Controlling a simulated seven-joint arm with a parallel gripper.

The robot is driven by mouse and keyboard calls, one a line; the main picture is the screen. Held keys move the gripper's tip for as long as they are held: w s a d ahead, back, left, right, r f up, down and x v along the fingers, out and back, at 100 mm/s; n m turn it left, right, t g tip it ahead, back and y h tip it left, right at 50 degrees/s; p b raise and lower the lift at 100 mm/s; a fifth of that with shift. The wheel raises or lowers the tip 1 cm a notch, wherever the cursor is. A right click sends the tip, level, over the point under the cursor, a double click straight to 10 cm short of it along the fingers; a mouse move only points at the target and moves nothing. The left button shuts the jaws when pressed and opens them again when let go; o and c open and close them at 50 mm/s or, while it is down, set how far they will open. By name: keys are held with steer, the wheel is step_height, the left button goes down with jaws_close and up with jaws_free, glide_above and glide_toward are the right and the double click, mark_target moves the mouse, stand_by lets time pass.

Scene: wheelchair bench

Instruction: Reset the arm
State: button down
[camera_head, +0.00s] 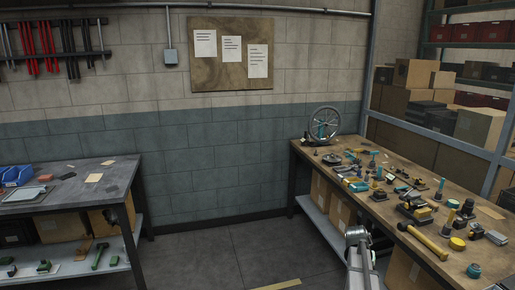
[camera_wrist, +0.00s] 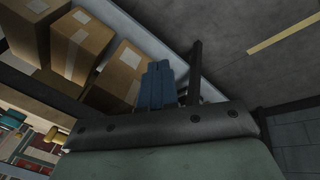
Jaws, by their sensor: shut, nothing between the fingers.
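In the wrist view my gripper (camera_wrist: 158,68) shows as two blue fingers side by side. They are closed together with nothing held between them. Behind them are the lower shelf (camera_wrist: 152,30) of a bench and its cardboard boxes (camera_wrist: 81,44). In the head view a grey part of my arm (camera_head: 360,262) stands upright at the bottom, in front of the left edge of the right workbench (camera_head: 338,190). I cannot make out the fingers there.
The right bench is crowded with tools and small parts, with a spoked wheel (camera_head: 324,124) at its far end. A left bench (camera_head: 105,178) carries blue bins (camera_head: 17,175). Bare floor (camera_head: 210,258) lies between the benches. A storage rack (camera_head: 470,45) stands at the right.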

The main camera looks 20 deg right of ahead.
steer(key=s+a+f+n+y, duration=0.1)
steer(key=s+a+f+n, duration=0.2)
steer(key=a, duration=1.1)
steer(key=s+a+f+n+y, duration=0.15)
steer(key=a+f, duration=0.35)
steer(key=a, duration=0.9)
steer(key=s+a+f+n+y, duration=0.1)
steer(key=a+f+n, duration=0.3)
steer(key=a, duration=1)
steer(key=s+f+g, duration=0.3)
steer(key=s+f, duration=0.7)
steer(key=s, duration=0.4)
steer(key=s+f+g, duration=0.3)
steer(key=s+f, duration=0.8)
steer(key=s, duration=0.4)
steer(key=shift+s+g, duration=0.3)
